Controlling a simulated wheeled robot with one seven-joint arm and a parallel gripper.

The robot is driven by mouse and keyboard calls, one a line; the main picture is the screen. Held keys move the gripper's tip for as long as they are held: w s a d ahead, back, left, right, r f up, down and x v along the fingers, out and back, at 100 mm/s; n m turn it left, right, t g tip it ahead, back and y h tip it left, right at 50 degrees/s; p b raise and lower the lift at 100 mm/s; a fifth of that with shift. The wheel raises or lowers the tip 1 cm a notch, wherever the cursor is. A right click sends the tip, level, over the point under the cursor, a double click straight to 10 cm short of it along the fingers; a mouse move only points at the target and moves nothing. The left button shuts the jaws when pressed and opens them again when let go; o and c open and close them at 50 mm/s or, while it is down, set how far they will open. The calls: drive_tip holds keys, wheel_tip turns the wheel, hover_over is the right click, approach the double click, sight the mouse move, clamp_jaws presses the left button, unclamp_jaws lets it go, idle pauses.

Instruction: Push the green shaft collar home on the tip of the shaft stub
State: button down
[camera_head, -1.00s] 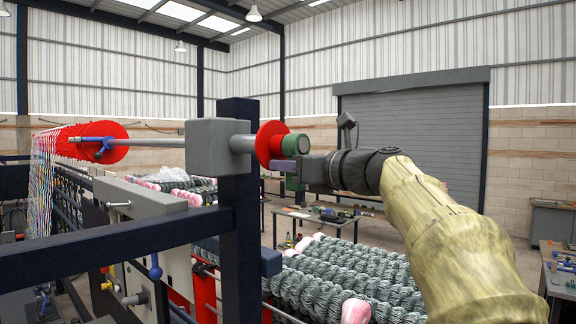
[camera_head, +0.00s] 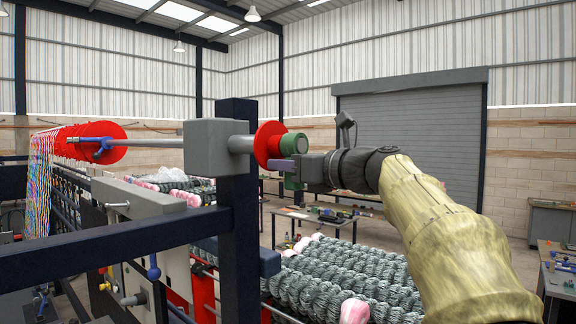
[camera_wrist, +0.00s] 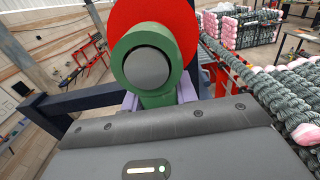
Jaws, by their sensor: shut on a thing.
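The green shaft collar (camera_head: 294,144) sits at the right end of the shaft stub (camera_head: 241,144), close beside the red disc (camera_head: 268,144). In the wrist view the collar (camera_wrist: 117,68) is a green ring around the grey round end of the stub (camera_wrist: 147,67). My gripper (camera_head: 284,165) is shut on the collar's lower green part, with a purple finger on each side of it in the wrist view (camera_wrist: 159,98). Whether the collar touches the red disc cannot be told, as the ring hides that contact in the wrist view.
A grey block (camera_head: 211,146) on a dark blue post (camera_head: 238,200) carries the shaft left of the disc. A dark blue beam (camera_head: 120,238) runs to the lower left. Bundles of dark wire mesh (camera_head: 345,278) lie below my arm. Free air is to the right of the stub.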

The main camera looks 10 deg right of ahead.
drive_tip(key=c, duration=1)
unclamp_jaws()
drive_tip(key=shift+s+d+f+b, duration=0.15)
drive_tip(key=shift+s+d+b, duration=0.2)
drive_tip(key=shift+s+b, duration=0.1)
drive_tip(key=b+v, duration=0.5)
drive_tip(key=v, duration=1.1)
drive_tip(key=shift+s+b, duration=0.15)
drive_tip(key=shift+b, duration=0.25)
